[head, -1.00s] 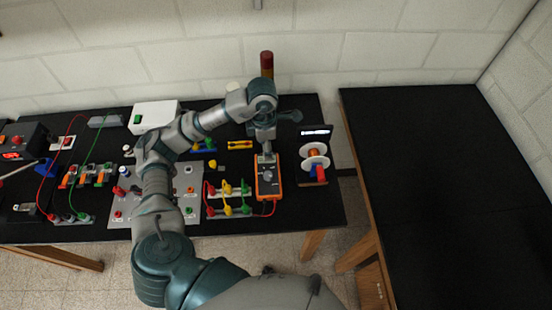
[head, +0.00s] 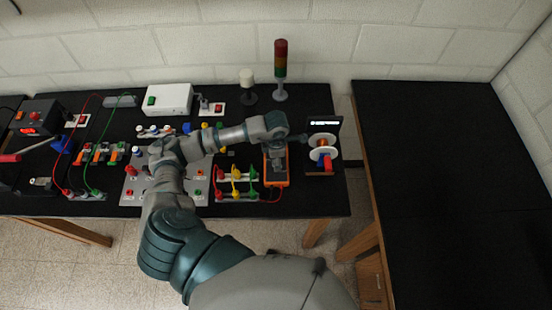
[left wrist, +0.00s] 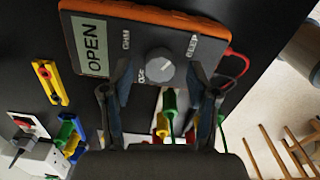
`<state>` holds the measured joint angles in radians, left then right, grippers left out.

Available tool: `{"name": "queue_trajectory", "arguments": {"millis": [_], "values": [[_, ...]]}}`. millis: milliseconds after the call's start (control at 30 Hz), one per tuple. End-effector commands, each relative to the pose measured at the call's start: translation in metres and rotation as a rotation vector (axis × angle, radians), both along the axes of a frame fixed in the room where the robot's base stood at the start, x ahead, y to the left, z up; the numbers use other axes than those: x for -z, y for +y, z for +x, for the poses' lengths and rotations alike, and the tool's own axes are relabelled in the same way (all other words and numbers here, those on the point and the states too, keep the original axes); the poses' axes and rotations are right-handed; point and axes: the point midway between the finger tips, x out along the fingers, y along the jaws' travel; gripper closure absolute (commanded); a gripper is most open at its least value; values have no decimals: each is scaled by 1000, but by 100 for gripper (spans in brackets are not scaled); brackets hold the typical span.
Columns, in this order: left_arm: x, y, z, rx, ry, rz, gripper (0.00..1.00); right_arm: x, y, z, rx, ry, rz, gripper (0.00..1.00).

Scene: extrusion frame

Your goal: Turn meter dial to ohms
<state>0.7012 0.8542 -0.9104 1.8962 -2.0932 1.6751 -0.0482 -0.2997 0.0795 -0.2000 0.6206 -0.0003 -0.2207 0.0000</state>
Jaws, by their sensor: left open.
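The orange meter (head: 276,172) lies on the black table, partly under my left wrist in the head view. In the left wrist view its orange case (left wrist: 150,12) is close, with a display (left wrist: 90,47) reading OPEN. Its round grey dial (left wrist: 159,67) has labels around it, including OHM (left wrist: 126,40) and BEEP (left wrist: 192,45). I cannot clearly tell where the dial points. My left gripper (left wrist: 161,84) is open, its fingers apart on either side of the dial's near side; contact is not clear. The head view hides its fingertips. My right gripper is not in view.
Red, yellow and green plugs (head: 236,174) stand left of the meter, with a red lead (head: 270,199) at its lower end. A spool stand (head: 323,153) is close on the right. A signal tower (head: 281,65) stands behind. The right table (head: 450,180) is bare.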

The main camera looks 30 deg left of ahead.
Motion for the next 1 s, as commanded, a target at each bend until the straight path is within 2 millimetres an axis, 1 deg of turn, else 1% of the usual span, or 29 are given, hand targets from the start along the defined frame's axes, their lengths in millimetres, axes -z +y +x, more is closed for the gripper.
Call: {"name": "queue_trajectory", "arguments": {"millis": [133, 367, 467, 500, 567, 600, 633, 867, 1000], "values": [[7, 1, 0, 0, -1, -1, 40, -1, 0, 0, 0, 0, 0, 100], [8, 1, 0, 0, -1, -1, 40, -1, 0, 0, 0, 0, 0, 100], [8, 1, 0, 0, -1, -1, 63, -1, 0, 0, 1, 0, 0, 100], [8, 1, 0, 0, -1, -1, 73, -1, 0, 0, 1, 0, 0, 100], [8, 1, 0, 0, -1, -1, 88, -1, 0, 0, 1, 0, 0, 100], [8, 1, 0, 0, -1, -1, 98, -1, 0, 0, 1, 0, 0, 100], [8, 1, 0, 0, -1, -1, 100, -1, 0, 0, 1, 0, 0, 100], [8, 1, 1, -14, -1, -1, 100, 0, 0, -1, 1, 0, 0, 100], [9, 1, 1, -57, -1, -2, 100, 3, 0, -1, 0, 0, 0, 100]]}}
